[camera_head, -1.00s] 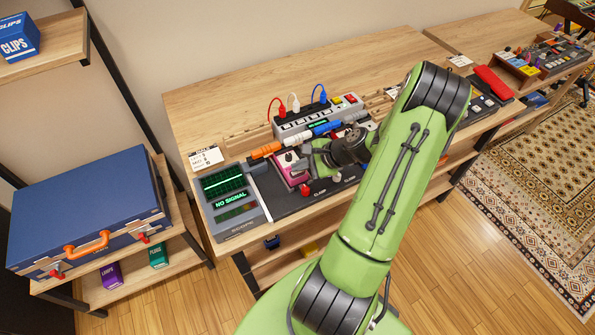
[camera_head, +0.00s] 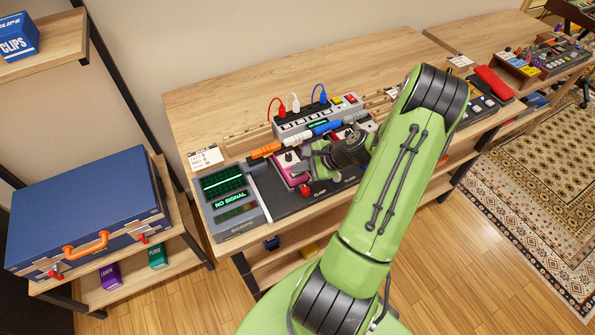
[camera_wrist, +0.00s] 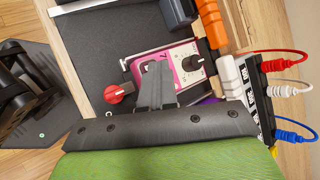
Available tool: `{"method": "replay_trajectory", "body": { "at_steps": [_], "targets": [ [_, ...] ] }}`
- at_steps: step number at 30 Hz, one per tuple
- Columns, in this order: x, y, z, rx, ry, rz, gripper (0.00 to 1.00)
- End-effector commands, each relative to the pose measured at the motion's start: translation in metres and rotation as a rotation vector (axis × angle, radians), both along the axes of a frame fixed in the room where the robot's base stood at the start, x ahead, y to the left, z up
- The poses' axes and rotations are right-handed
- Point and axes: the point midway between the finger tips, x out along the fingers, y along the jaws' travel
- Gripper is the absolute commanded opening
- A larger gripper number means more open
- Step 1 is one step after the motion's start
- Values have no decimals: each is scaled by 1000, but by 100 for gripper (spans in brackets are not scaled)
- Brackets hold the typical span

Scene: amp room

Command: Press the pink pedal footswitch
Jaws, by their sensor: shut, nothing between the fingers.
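The pink pedal (camera_head: 287,174) sits on the dark mat of the workbench, partly hidden by my arm in the head view. In the wrist view the pink pedal (camera_wrist: 172,62) has a white panel, a black knob and a red knob-like part (camera_wrist: 118,93) at its side. My gripper (camera_wrist: 155,68) is shut and empty, with its fingertips over the pedal's face. Whether the fingertips touch the footswitch cannot be told, as the fingers hide that part of the pedal. In the head view my gripper (camera_head: 318,153) is mostly hidden by its own wrist.
A scope (camera_head: 230,200) reading "NO SIGNAL" stands left of the mat. A power strip (camera_head: 318,118) with red, white and blue plugs stands behind. Orange, white and blue cable connectors (camera_head: 265,151) lie before it. A blue case (camera_head: 85,205) rests on the left shelf.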

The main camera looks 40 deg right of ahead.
Motion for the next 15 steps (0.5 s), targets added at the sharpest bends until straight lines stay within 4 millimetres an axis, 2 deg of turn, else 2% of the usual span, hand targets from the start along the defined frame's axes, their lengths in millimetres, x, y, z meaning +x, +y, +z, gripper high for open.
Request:
{"method": "replay_trajectory", "body": {
  "at_steps": [10,15],
  "targets": [
    [-1,0,17,0,2,0,0],
    [0,0,17,0,2,-1,0]
  ]
}}
